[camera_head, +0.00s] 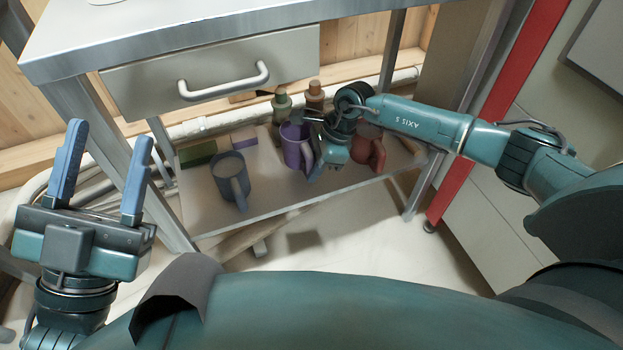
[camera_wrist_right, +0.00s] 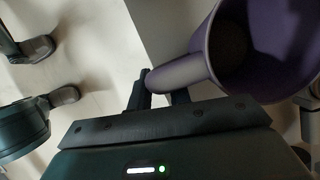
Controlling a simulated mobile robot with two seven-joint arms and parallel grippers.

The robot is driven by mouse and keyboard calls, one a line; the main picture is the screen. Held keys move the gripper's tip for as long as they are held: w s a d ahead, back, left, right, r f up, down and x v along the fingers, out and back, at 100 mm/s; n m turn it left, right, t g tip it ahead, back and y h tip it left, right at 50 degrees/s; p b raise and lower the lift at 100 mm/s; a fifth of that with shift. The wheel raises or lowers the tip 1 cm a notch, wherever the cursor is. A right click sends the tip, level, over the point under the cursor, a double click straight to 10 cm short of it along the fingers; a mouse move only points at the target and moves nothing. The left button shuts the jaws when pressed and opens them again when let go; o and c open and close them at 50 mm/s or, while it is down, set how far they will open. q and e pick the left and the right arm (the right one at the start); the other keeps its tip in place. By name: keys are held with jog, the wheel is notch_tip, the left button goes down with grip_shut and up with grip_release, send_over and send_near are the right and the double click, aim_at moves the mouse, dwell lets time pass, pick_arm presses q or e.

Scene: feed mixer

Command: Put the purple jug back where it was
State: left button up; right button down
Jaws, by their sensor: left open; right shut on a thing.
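The purple jug (camera_head: 295,146) is at the lower shelf under the table, between a grey-blue jug and a red jug. My right gripper (camera_head: 318,163) is shut on the jug's handle. In the right wrist view the purple jug (camera_wrist_right: 262,50) has its open mouth toward the camera, and my right gripper's fingers (camera_wrist_right: 160,90) close around the handle. I cannot tell whether the jug's base touches the shelf. My left gripper (camera_head: 107,175) is open and empty at the left, away from the shelf.
The lower shelf (camera_head: 195,215) also holds the grey-blue jug (camera_head: 230,180), the red jug (camera_head: 372,150), a green bottle (camera_head: 282,105), a brown bottle (camera_head: 314,95), and a green block (camera_head: 198,153). The table's drawer (camera_head: 215,65) hangs above. Metal legs (camera_head: 170,190) stand at the shelf's sides.

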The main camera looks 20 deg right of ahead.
notch_tip(320, 180, down, 4)
jog(key=shift+r+b, duration=0.25)
jog(key=shift+b, duration=0.6)
jog(key=shift+f, duration=0.2)
pick_arm(q)
jog(key=r+m+h, duration=0.2)
jog(key=m+h, duration=0.1)
jog(key=shift+s+a+g, duration=0.1)
jog(key=shift+s+g, duration=0.2)
jog(key=shift+s, duration=0.05)
pick_arm(e)
jog(key=shift+r, duration=0.15)
jog(key=shift+f, duration=0.2)
jog(key=c, duration=1.3)
grip_release()
